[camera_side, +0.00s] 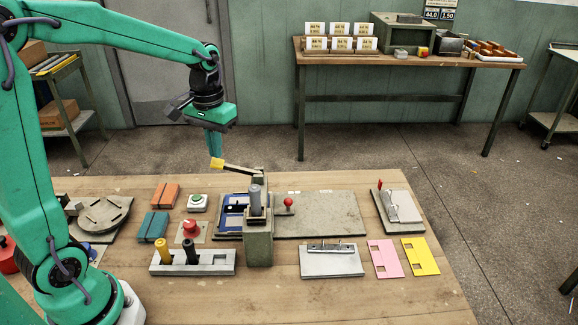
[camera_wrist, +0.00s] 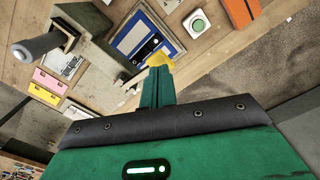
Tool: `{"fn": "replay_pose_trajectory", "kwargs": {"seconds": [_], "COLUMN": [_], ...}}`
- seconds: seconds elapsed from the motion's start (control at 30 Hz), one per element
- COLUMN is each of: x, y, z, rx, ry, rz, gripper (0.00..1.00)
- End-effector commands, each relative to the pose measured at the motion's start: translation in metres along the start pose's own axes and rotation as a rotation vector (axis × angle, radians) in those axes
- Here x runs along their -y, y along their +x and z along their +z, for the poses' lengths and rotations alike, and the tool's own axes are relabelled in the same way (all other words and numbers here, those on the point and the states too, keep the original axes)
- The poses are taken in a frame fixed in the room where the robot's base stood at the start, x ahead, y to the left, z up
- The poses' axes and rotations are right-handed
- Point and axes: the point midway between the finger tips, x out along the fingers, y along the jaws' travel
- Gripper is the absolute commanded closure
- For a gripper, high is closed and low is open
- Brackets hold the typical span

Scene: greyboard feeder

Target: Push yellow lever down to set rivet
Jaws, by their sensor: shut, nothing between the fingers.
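The yellow lever (camera_side: 217,163) is the yellow-capped end of a bar on the grey riveting press (camera_side: 258,240). The bar slants a little up to the left from the press top. My gripper (camera_side: 215,154) is shut and empty, pointing down with its fingertips at the yellow end, from above. In the wrist view the yellow end (camera_wrist: 158,60) shows just past the fingertips (camera_wrist: 157,70); whether they touch it I cannot tell. A blue-framed piece (camera_side: 232,208) lies at the press's left side, and also shows in the wrist view (camera_wrist: 148,42). The rivet itself I cannot make out.
A green button (camera_side: 197,202) and a red knob (camera_side: 190,229) stand left of the press. A block with upright handles (camera_side: 215,264) is in front. Pink (camera_side: 386,258) and yellow (camera_side: 420,256) plates lie at the right. Air around the lever's left end is clear.

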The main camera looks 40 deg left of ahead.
Motion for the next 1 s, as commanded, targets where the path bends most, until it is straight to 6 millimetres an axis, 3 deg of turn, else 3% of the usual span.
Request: {"fn": "replay_pose_trajectory", "kwargs": {"seconds": [0.53, 1.0], "x": [0.000, 0.000], "y": [0.001, 0.014], "z": [0.000, 0.000], "rx": [0.001, 0.002], "ry": [0.000, 0.000], "rz": [0.000, 0.000], "gripper": [1.00, 1.00]}}
